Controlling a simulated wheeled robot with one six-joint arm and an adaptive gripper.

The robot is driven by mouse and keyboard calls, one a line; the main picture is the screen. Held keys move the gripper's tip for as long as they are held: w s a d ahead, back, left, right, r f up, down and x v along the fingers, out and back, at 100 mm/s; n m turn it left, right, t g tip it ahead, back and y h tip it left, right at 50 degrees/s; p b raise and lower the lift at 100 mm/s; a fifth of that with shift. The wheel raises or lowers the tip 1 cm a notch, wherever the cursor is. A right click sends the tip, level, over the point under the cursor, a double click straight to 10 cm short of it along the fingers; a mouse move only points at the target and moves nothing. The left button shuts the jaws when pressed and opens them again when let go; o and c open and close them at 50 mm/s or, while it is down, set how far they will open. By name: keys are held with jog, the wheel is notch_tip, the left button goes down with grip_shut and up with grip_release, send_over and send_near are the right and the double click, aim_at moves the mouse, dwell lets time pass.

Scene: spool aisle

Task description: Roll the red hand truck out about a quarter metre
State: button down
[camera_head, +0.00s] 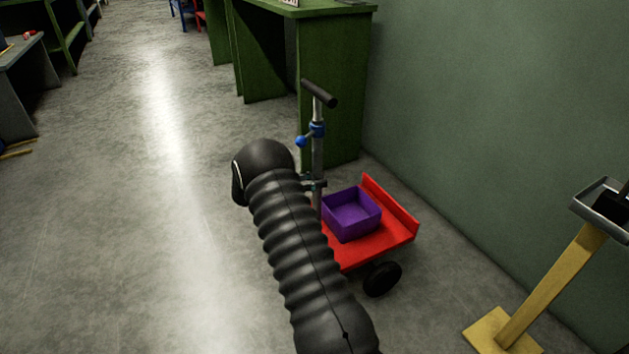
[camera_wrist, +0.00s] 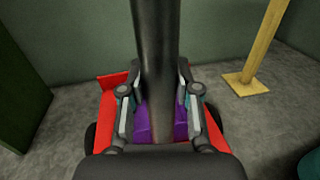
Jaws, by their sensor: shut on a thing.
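The red hand truck (camera_head: 384,246) stands on the floor beside the green wall, with a black wheel at its near side. Its upright grey pole carries a black crossbar handle (camera_head: 319,94) and a blue clamp. A purple open box (camera_head: 351,214) sits on the red platform. My gripper (camera_head: 313,184) is at the pole, low down and partly hidden behind my black arm. In the wrist view my gripper (camera_wrist: 158,112) has its fingers on both sides of the dark pole (camera_wrist: 157,60), shut on it. The purple box (camera_wrist: 182,128) and red platform (camera_wrist: 112,82) show below.
A green bench (camera_head: 335,90) stands just behind the truck. A yellow post stand (camera_head: 545,285) with a grey tray is at the right. A grey table (camera_head: 22,75) and green shelves are far left.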

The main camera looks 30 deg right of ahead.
jog(key=shift+s, duration=0.15)
jog(key=c, duration=0.8)
grip_release()
jog(key=shift+a, duration=0.1)
jog(key=v, duration=1.2)
